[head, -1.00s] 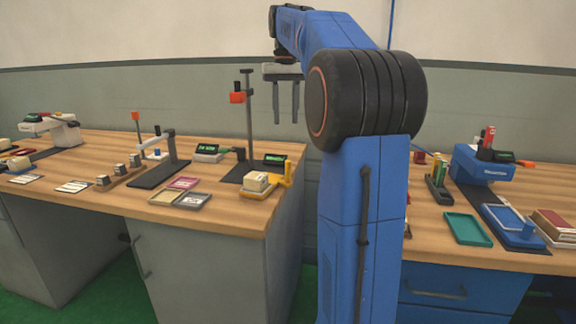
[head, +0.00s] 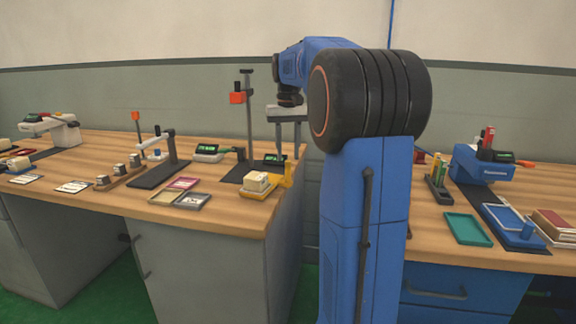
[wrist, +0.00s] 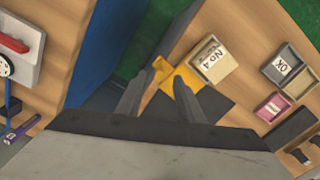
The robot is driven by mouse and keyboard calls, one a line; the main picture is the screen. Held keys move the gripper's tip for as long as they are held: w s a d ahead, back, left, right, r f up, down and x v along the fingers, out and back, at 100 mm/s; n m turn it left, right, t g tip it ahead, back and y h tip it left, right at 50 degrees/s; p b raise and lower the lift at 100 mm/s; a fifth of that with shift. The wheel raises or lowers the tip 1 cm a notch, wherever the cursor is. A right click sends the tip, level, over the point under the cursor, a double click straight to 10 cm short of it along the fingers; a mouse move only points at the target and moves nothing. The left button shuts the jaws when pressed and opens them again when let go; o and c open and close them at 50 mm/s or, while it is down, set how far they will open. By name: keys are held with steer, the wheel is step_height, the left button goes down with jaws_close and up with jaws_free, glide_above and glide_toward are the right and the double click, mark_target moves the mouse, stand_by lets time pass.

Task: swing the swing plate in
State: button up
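A yellow plate (head: 262,192) with an upright yellow handle (head: 287,172) at its right end sits near the right edge of the left desk; it looks like the swing plate. A cream block (head: 256,181) rests on it. In the wrist view the yellow piece (wrist: 171,75) lies just beyond my fingertips, with the block marked "No 4" (wrist: 211,63) beside it. My gripper (head: 289,152) is open and empty, fingers pointing down, above the handle with a gap. In the wrist view its fingers (wrist: 162,78) are apart, and the lower part of the handle is partly hidden.
A tall stand (head: 249,120) with an orange clip rises behind the plate. Small trays (head: 180,185) lie left of it. A gap with green floor separates the left desk from the right one, where a teal tray (head: 467,229) lies.

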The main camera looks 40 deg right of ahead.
mark_target(288, 164)
steer(key=shift+f, duration=2.45)
steer(key=shift+c, duration=0.7)
jaws_close()
